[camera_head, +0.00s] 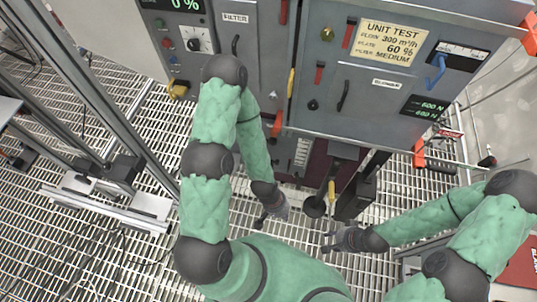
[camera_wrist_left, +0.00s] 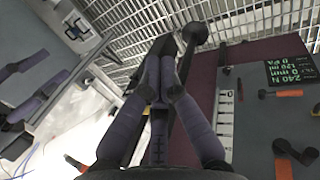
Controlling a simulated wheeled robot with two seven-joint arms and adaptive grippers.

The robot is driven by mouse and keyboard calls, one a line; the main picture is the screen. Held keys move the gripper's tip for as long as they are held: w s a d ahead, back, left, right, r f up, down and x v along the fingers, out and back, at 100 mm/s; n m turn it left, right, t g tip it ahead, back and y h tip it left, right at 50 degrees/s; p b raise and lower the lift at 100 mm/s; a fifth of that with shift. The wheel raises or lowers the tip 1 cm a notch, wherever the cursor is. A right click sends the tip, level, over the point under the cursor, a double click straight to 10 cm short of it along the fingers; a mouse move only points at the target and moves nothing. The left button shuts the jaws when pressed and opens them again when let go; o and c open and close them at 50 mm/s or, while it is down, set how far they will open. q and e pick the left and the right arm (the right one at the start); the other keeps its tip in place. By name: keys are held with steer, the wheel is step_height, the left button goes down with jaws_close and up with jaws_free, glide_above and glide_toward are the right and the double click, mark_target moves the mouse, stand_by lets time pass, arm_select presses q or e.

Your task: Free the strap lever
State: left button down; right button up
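No part is clearly labelled as the strap lever, so I cannot tell which one it is. An upright yellow handle (camera_head: 331,193) and a round black knob (camera_head: 315,207) stand below the grey cabinet, between my grippers. My left gripper (camera_head: 268,220) is low, left of the black knob. In the left wrist view its purple fingers (camera_wrist_left: 160,68) come together at the tips with nothing clearly held; a black bar with a round end (camera_wrist_left: 195,33) lies just beyond them. My right gripper (camera_head: 328,241) is right of and below the knob, its fingers apart and empty.
The grey cabinet (camera_head: 268,85) carries several levers, including a blue lever (camera_head: 437,70). An orange-red handle (camera_head: 419,153) is at its lower right. Metal frames (camera_head: 120,175) stand left over grating.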

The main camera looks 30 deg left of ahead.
arm_select(q)
steer(key=shift+s, duration=0.2)
steer(key=w+a+f+n+t+y+b, duration=0.2)
steer(key=w+a+f+n+t, duration=0.4)
steer(key=w+a+f+n, duration=0.5)
steer(key=w+a+f+n+t+y+b, duration=0.1)
steer(key=w+a+n+t+y, duration=0.2)
steer(key=a+n, duration=0.4)
steer(key=shift+a+f+t+y, duration=0.15)
steer(key=shift+a+t+y, duration=0.55)
steer(key=shift+a+y, duration=0.35)
steer(key=b+x, duration=0.6)
steer(key=x, duration=0.8)
steer(key=shift+d, duration=0.2)
